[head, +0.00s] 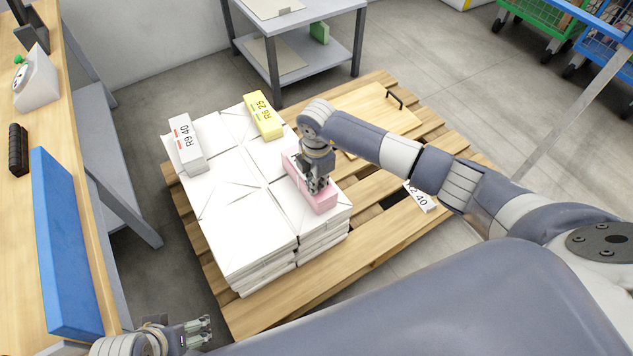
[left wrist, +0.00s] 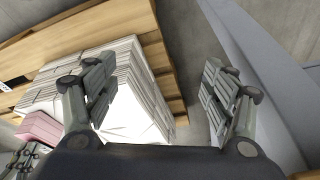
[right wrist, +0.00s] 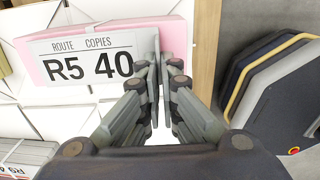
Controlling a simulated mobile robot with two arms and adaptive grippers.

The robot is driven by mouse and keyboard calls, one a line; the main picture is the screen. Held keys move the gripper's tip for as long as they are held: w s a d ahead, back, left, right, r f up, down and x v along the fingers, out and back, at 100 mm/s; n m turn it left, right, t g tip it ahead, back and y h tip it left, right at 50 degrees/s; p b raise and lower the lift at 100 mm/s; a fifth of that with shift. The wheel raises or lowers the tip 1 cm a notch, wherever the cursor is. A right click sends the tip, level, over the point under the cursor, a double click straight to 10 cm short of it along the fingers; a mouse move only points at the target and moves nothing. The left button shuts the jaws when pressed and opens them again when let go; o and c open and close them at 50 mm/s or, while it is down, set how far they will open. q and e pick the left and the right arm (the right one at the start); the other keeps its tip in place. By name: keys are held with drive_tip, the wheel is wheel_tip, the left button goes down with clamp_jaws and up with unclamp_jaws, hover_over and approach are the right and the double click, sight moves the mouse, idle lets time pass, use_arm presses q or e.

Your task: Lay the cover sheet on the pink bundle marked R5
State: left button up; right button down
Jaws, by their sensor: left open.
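The pink bundle (head: 325,204) marked R5 40 lies on the white stacks on the pallet. Its label (right wrist: 88,58) faces up in the right wrist view, and its pink side also shows in the left wrist view (left wrist: 40,127). My right gripper (head: 318,187) points down over the bundle. My left gripper (left wrist: 160,85) is open and empty, low at the left in the head view (head: 203,331). Pale flat sheets (head: 277,57) lie on the grey trolley; I cannot tell whether one is the cover sheet.
A white R9 40 bundle (head: 187,145) and a yellow R6 25 bundle (head: 262,116) lie on the stacks. A label ending in 40 (head: 420,196) and a handled wooden board (head: 372,117) are on the pallet (head: 215,282). A bench (head: 62,105) with a blue panel (head: 66,240) stands left.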

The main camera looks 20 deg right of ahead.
use_arm(q)
drive_tip(key=shift+s+r, duration=0.3)
drive_tip(key=shift+s, duration=0.05)
use_arm(e)
drive_tip(key=shift+f, duration=0.25)
use_arm(q)
drive_tip(key=shift+s+r, duration=0.1)
drive_tip(key=shift+r, duration=0.05)
use_arm(e)
drive_tip(key=shift+f, duration=0.15)
drive_tip(key=c, duration=2.2)
unclamp_jaws()
drive_tip(key=shift+c, duration=0.2)
drive_tip(key=o, duration=0.5)
use_arm(q)
drive_tip(key=shift+r, duration=0.15)
